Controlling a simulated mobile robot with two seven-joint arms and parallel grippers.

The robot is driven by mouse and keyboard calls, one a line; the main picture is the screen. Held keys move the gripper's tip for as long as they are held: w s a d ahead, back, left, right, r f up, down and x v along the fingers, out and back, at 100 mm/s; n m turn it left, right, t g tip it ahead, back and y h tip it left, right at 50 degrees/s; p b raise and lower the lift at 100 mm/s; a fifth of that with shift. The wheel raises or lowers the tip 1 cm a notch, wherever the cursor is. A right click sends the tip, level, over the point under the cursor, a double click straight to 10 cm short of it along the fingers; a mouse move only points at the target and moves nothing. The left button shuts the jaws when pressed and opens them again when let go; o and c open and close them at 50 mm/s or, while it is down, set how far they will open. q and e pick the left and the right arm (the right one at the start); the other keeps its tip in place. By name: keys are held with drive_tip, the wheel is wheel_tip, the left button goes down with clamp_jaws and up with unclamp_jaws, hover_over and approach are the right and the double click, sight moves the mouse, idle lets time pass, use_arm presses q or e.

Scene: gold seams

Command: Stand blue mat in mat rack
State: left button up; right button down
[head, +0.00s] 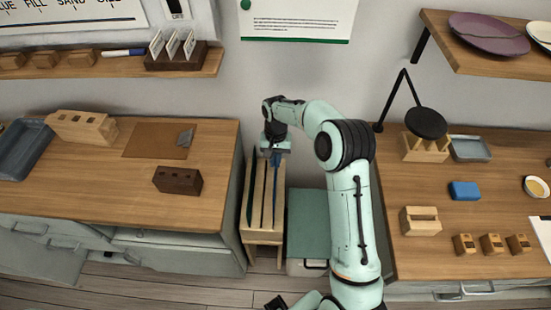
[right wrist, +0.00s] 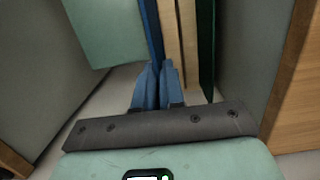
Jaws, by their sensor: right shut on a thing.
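The wooden mat rack (head: 279,215) stands on the floor between the two counters, with upright slats. A dark green mat (head: 250,190) stands upright in its left part; its edge also shows in the right wrist view (right wrist: 207,50). My right gripper (head: 275,158) is above the rack, pointing down. It is shut on the blue mat (right wrist: 152,35), which hangs upright and edge-on beside the wooden slats (right wrist: 172,45). In the head view a narrow strip of the blue mat (head: 274,180) shows below the fingers. I cannot tell how deep it sits.
A green-lidded bin (head: 307,220) stands close to the rack's right. The left counter (head: 110,185) holds wooden blocks and a brown board. The right counter (head: 440,250) holds blocks, a blue item and a black lamp. Both counter sides leave a narrow gap.

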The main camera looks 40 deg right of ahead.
use_arm(q)
wheel_tip(320, 180, down, 6)
drive_tip(key=s+b, duration=0.2)
drive_tip(key=b, duration=0.3)
drive_tip(key=shift+s+r, duration=0.2)
drive_tip(key=shift+s, duration=0.1)
use_arm(e)
drive_tip(key=shift+f, duration=5.9)
drive_tip(key=c, duration=1.2)
unclamp_jaws()
drive_tip(key=shift+o, duration=0.2)
use_arm(q)
drive_tip(key=w+r+p, duration=0.3)
drive_tip(key=r+p, duration=0.2)
drive_tip(key=r, duration=0.1)
drive_tip(key=shift+w+r+p, duration=0.15)
drive_tip(key=shift+r+p, duration=0.1)
drive_tip(key=shift+p, duration=0.1)
use_arm(e)
wheel_tip(320, 180, up, 9)
drive_tip(key=w, duration=0.1)
drive_tip(key=shift+d, duration=0.4)
